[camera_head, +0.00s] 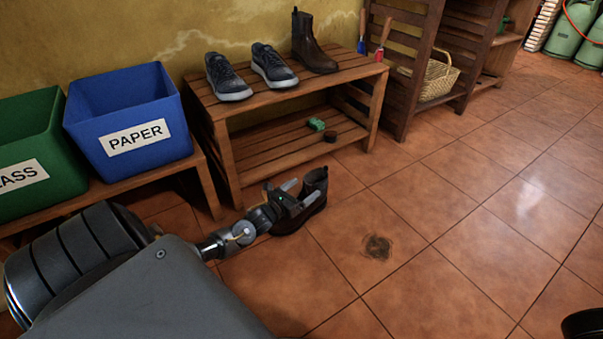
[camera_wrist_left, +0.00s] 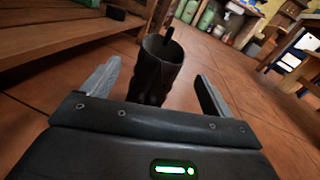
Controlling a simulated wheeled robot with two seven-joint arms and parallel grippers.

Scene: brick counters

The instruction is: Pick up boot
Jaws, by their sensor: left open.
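A dark brown boot (camera_head: 316,184) stands on the tiled floor in front of the shoe rack. In the left wrist view the boot (camera_wrist_left: 156,72) stands upright just beyond and between my open fingers, its opening facing up. My left gripper (camera_head: 290,192) is open and empty, close over the boot and hiding part of it in the head view. In the left wrist view the fingers of my left gripper (camera_wrist_left: 158,92) are spread apart with the boot shaft between their tips. A similar brown boot (camera_head: 312,45) stands on top of the rack.
The wooden rack (camera_head: 243,106) stands behind the floor boot, with two dark sneakers (camera_head: 250,72) on top and a green brush (camera_head: 316,124) on its lower shelf. A blue paper bin (camera_head: 128,115) and a green bin (camera_head: 40,150) sit at left. The floor at right is clear, with a dark smudge (camera_head: 377,246).

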